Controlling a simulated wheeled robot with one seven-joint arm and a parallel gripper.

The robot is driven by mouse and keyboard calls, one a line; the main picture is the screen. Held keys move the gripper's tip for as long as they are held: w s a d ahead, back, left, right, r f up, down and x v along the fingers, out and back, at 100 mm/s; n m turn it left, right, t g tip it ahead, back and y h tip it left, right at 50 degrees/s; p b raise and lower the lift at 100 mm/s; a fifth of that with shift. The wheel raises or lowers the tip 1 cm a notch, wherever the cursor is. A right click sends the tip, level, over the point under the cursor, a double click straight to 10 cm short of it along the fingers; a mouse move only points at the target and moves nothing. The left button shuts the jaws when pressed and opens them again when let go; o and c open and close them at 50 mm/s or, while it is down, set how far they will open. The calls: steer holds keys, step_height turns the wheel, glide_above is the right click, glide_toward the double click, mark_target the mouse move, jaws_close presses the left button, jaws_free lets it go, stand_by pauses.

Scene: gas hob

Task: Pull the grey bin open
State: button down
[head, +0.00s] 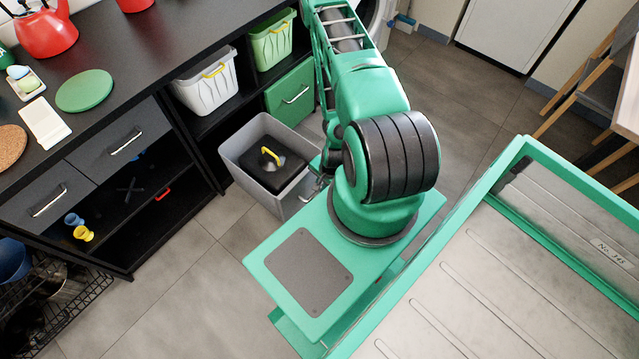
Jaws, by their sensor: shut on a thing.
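The grey bin (239,167) sticks out from the dark cabinet's lower opening, well forward of the shelf fronts. Its top is open, and a black object with a yellow handle (269,158) sits inside. My gripper (319,184) is at the bin's front side, on the right, shut on its handle. My arm hides much of the gripper and part of the bin's front, so the exact finger contact is hard to see.
A green drawer front (291,93) is beside the bin, behind my arm. A white basket (207,84) and a green basket (272,41) sit on shelves above. Grey drawers (120,141) are to the left. The tiled floor (175,285) in front is clear.

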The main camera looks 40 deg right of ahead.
steer(key=c, duration=1.8)
jaws_free()
steer(key=r, duration=0.3)
steer(key=s+r, duration=0.1)
steer(key=r, duration=0.6)
steer(key=shift+s+d+r, duration=0.1)
steer(key=shift+s+r, duration=0.2)
steer(key=shift+s, duration=0.1)
